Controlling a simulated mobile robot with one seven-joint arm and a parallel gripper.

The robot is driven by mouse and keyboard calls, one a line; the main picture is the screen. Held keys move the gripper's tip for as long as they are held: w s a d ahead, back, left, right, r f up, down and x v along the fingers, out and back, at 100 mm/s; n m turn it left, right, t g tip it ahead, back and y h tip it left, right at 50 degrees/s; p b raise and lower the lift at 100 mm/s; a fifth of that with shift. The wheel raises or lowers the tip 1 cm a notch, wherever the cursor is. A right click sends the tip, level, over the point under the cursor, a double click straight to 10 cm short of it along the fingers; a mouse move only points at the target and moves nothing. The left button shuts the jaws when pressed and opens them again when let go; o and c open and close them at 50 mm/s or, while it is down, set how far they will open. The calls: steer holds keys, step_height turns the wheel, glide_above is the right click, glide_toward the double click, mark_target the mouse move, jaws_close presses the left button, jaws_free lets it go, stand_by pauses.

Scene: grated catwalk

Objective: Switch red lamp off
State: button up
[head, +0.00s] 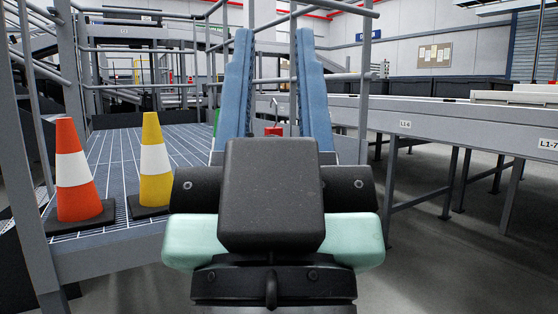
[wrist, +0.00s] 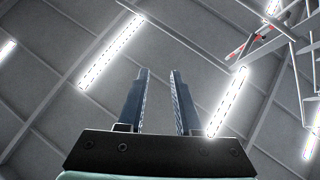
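No red lamp can be made out for certain in either view. A small red object (head: 273,131) shows in the head view, low between my fingers and partly hidden by my arm; I cannot tell what it is. My gripper (head: 272,36) is raised in the middle of the head view, its two long blue fingers spread apart with nothing between them. In the wrist view my gripper (wrist: 158,72) is also open and empty, pointing up at the ceiling.
A grated platform (head: 115,165) with an orange cone (head: 76,190) and a yellow cone (head: 154,180) lies at left. Grey railings surround it. A long grey conveyor bench (head: 460,128) runs along the right. Dark floor (head: 450,250) is free at lower right.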

step_height(320, 180, up, 7)
steer(key=p, duration=0.5)
steer(key=shift+r, duration=0.1)
jaws_close()
step_height(320, 180, up, 22)
steer(key=p, duration=2.2)
steer(key=shift+w, duration=0.1)
